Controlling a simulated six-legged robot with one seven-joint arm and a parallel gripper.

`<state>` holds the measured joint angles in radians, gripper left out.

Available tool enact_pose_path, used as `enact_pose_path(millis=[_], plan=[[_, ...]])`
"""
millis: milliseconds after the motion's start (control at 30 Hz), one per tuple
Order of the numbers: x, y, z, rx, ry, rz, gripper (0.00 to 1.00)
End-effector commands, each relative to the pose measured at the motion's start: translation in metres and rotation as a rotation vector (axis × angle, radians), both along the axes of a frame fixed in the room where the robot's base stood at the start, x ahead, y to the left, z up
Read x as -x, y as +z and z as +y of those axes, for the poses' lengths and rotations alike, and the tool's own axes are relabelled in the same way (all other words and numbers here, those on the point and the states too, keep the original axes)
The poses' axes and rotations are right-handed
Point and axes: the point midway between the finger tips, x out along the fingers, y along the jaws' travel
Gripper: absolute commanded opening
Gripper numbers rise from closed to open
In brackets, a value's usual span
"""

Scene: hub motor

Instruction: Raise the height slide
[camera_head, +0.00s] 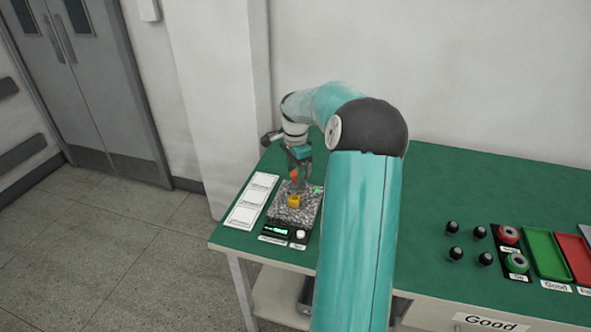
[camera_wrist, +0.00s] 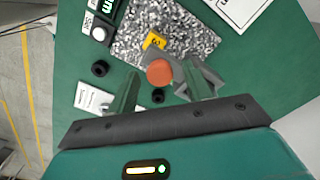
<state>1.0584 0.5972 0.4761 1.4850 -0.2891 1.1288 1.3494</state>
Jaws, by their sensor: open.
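The height gauge's orange part (camera_wrist: 160,72), which I take to be the height slide, shows in the wrist view between the two fingers of my gripper (camera_wrist: 161,75). The fingers are open, one on each side of it; whether they touch it I cannot tell. In the head view the orange part (camera_head: 293,174) is just below my gripper (camera_head: 299,157), above a speckled granite plate (camera_head: 285,214). A yellow block (camera_head: 294,201) marked 3 sits on the plate in front of the gauge; it also shows in the wrist view (camera_wrist: 154,41). The gauge's post is mostly hidden.
A small black unit with a lit green display (camera_head: 276,230) adjoins the plate. White cards (camera_head: 250,200) lie to its left. Black knobs (camera_head: 452,227), red and green rolls (camera_head: 508,235), a green tray (camera_head: 546,254) and a red tray (camera_head: 577,256) stand at the right of the green table.

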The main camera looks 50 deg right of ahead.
Motion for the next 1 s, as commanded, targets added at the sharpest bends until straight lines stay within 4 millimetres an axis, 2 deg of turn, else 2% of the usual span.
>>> enact_pose_path(millis=[133, 267, 500, 700, 833, 1000], plan=[[0.000, 0.009, 0.000, 0.002, 0.001, 0.000, 0.50], [0.000, 0.030, 0.000, 0.004, -0.001, -0.002, 0.50], [-0.001, 0.084, 0.000, 0.004, 0.000, -0.004, 0.50], [-0.001, 0.121, 0.000, 0.003, 0.000, -0.001, 0.50], [0.000, 0.134, 0.000, 0.001, 0.000, -0.001, 0.50], [0.000, 0.139, 0.000, 0.000, 0.000, -0.001, 0.50]])
